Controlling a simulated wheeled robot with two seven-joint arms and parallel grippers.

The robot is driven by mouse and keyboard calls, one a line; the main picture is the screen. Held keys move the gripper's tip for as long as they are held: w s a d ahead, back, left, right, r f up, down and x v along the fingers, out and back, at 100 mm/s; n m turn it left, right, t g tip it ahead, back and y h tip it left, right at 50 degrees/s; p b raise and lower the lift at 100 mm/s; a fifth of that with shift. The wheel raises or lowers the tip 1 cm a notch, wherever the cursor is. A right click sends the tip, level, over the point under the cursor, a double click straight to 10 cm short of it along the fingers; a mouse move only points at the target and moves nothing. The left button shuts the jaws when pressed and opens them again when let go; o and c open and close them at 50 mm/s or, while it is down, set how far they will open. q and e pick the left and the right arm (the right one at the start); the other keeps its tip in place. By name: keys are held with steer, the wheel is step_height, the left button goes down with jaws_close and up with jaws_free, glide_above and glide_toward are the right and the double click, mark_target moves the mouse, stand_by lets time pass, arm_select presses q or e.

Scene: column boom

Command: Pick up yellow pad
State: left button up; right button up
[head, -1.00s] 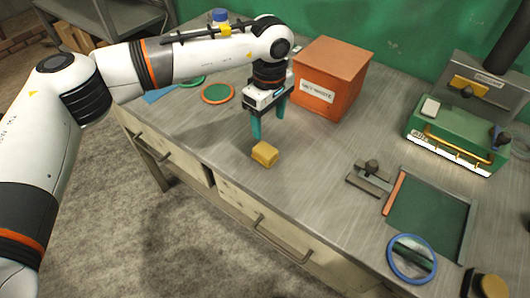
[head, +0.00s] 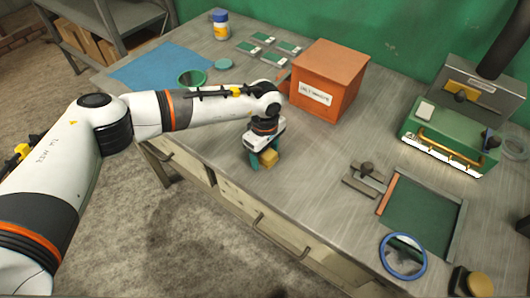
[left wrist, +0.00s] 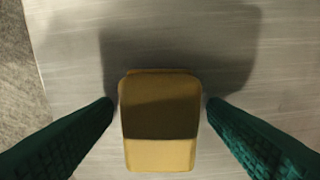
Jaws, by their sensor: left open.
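The yellow pad (head: 268,158) is a small block lying on the metal table near its front edge. In the left wrist view the yellow pad (left wrist: 160,115) sits between the two green fingers, with a narrow gap showing at each side. My left gripper (head: 264,163) is open and lowered around the pad; it also shows in the left wrist view (left wrist: 160,108). The gripper body hides part of the pad in the head view. My right gripper is not in view.
An orange box (head: 327,80) stands behind the gripper. To the right are a metal clamp (head: 364,179), a green panel (head: 424,215), a blue-rimmed magnifier (head: 403,256) and a green machine (head: 447,135). A blue mat (head: 150,65) lies at back left.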

arm_select(q)
steer(key=c, duration=1.1)
steer(key=shift+r, duration=0.1)
step_height(320, 180, up, 10)
steer(key=shift+f+b, duration=0.1)
steer(key=shift+b, duration=1.1)
